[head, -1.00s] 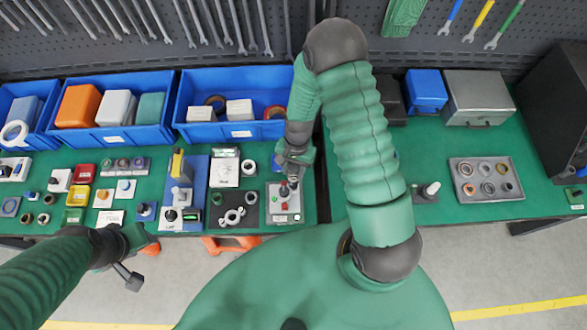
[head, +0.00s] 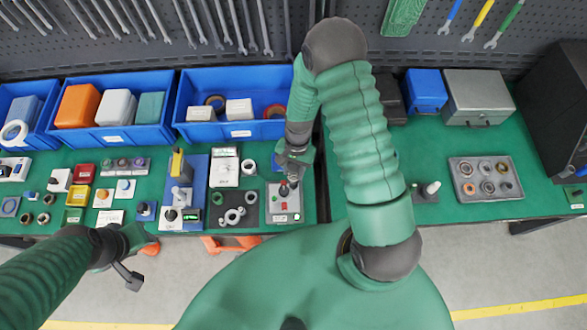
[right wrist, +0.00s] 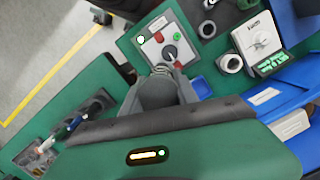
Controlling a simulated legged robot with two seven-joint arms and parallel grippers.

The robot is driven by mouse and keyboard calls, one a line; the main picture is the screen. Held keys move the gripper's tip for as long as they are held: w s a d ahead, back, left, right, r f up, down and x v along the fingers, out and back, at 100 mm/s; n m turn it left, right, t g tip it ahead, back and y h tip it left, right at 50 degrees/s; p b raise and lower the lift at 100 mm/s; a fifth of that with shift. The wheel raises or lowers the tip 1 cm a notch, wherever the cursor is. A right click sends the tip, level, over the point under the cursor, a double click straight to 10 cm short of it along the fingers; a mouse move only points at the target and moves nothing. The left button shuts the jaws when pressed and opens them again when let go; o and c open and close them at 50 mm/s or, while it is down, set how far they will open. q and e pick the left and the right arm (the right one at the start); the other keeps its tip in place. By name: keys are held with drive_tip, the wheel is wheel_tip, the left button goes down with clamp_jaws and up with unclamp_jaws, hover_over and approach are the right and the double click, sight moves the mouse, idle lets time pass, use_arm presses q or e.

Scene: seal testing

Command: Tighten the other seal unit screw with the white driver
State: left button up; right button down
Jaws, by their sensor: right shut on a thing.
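My right gripper (head: 291,178) points down over the front of a grey control box (head: 275,214) with red and green buttons. In the right wrist view its jaws (right wrist: 168,68) are closed at the dark rotary knob (right wrist: 169,52) on that box. A white-handled tool (head: 431,188), which may be the white driver, stands in a dark holder on the right bench, apart from both grippers. A dark plate (head: 219,224) with pale ring-shaped parts lies left of the box; I cannot tell whether it is the seal unit. No screw is distinguishable. My left gripper (head: 128,274) hangs in front of the bench; its jaws are unclear.
A blue-based test stand (head: 192,226) stands left of the dark plate. Blue bins (head: 150,133) line the back of the left bench. A grey tray of rings (head: 462,197) and a metal case (head: 478,92) occupy the right bench. Bare green surface shows around the tray.

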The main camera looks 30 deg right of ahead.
drive_tip(key=shift+f+b, duration=1.2)
drive_tip(key=shift+f, duration=0.3)
idle(3.8)
wheel_tip(320, 180, up, 3)
drive_tip(key=shift+f+p, duration=0.15)
drive_tip(key=shift+p, duration=0.95)
drive_tip(key=shift+r+p, duration=1)
drive_tip(key=shift+r, duration=0.25)
drive_tip(key=shift+f, duration=0.1)
